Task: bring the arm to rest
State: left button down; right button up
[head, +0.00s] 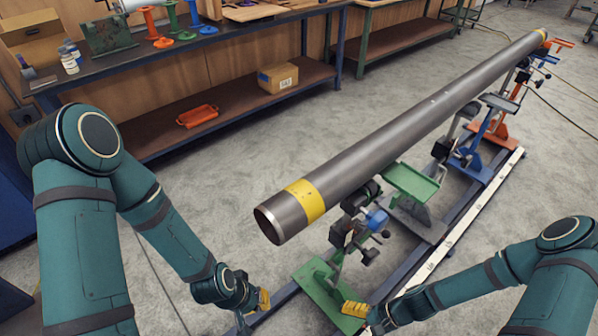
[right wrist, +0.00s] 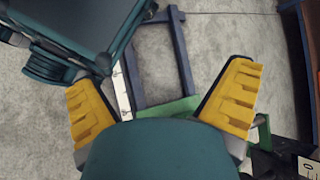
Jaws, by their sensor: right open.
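My left gripper (head: 253,310) is low at the bottom of the head view, left of the pipe stand's green foot. Its fingers look spread, with one yellow pad showing and nothing seen between them. My right gripper (head: 357,310) is low at the bottom centre, by the near end of the stand frame; one yellow pad shows there. In the right wrist view both yellow fingers of the right gripper (right wrist: 162,102) are wide apart, with nothing held between them. A long grey steel pipe (head: 400,143) with a yellow band at its near end rests on stands, above and apart from both grippers.
The blue stand frame (head: 440,243) with green, blue and orange supports runs under the pipe to the back right. A workbench (head: 140,52) stands at the back left, with a cardboard box (head: 278,77) and an orange tray (head: 197,116) on its lower shelf. Concrete floor (head: 210,185) is clear between.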

jog(key=w+a+r+n+t+h, duration=0.3)
jog(key=a+r+n+h, duration=0.2)
jog(key=r, duration=0.5)
jog(key=n, duration=0.2)
jog(key=shift+w+n+h, duration=0.3)
jog(key=shift+w, duration=0.05)
